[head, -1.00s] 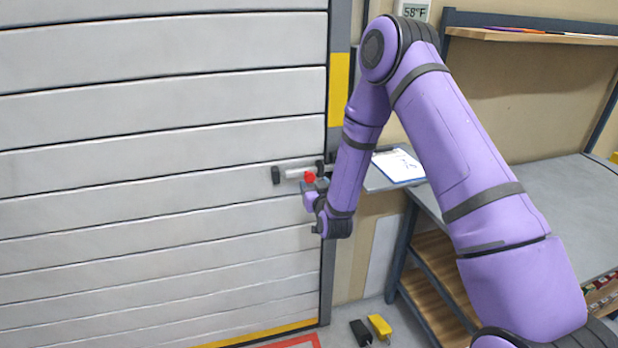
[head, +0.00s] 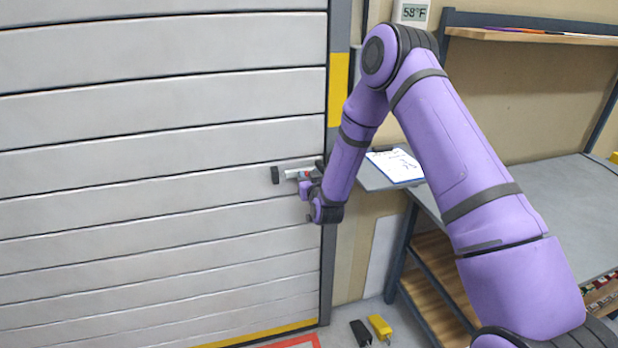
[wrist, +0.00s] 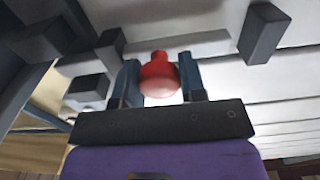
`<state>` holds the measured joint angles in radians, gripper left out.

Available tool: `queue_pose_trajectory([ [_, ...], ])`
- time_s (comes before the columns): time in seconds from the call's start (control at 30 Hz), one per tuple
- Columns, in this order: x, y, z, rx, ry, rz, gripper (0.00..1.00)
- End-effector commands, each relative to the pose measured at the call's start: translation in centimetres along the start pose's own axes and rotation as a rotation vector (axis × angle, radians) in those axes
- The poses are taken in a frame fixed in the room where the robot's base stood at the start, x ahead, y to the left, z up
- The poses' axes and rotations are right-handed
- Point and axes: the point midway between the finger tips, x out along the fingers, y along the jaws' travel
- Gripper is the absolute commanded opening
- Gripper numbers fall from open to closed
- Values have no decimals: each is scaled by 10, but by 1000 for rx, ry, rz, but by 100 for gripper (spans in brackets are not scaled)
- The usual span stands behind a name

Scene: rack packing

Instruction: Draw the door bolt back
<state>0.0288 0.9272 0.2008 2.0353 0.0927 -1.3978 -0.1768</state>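The door bolt (head: 298,173) is a pale horizontal bar with dark brackets on the right side of the grey slatted door. Its red knob (wrist: 159,75) shows large in the wrist view, where the bar (wrist: 185,45) runs behind it. My gripper (wrist: 161,78) has one finger on each side of the knob. The knob nearly fills the space between them, and I cannot tell whether both fingers press on it. In the head view my gripper (head: 306,186) is at the bolt and hides most of the knob.
A dark block bracket (wrist: 264,33) stands out from the door to the right in the wrist view. A black block (head: 361,332) and a yellow block (head: 379,327) lie on the floor.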

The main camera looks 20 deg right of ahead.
Motion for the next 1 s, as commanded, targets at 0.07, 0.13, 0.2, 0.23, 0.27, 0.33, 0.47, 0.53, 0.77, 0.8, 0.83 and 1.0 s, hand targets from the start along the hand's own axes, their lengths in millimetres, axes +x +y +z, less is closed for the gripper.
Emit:
queue_pose_trajectory([
  [0.07, 0, 0, 0, 0, 0, 0, 0],
  [0.13, 0, -2, 0, 0, 0, -1, 0],
  [0.2, 0, -10, 0, 0, 0, -2, 0],
  [0.23, 0, -15, 0, 0, 0, -3, 0],
  [0.27, 0, -20, 0, 0, 0, -4, 0],
  [0.33, 0, -32, 0, 1, 0, -4, 0],
  [0.47, 0, -47, 0, 0, 0, -2, 0],
  [0.53, 0, -52, 0, 0, 0, -2, 0],
  [0.77, 0, -52, 0, -1, -1, 1, 0],
  [0.8, 0, -52, 0, -1, -1, 1, 0],
  [0.83, 0, -52, 0, -1, -1, 1, 0],
  [1.0, 0, -52, 0, -1, -1, 1, 61],
])
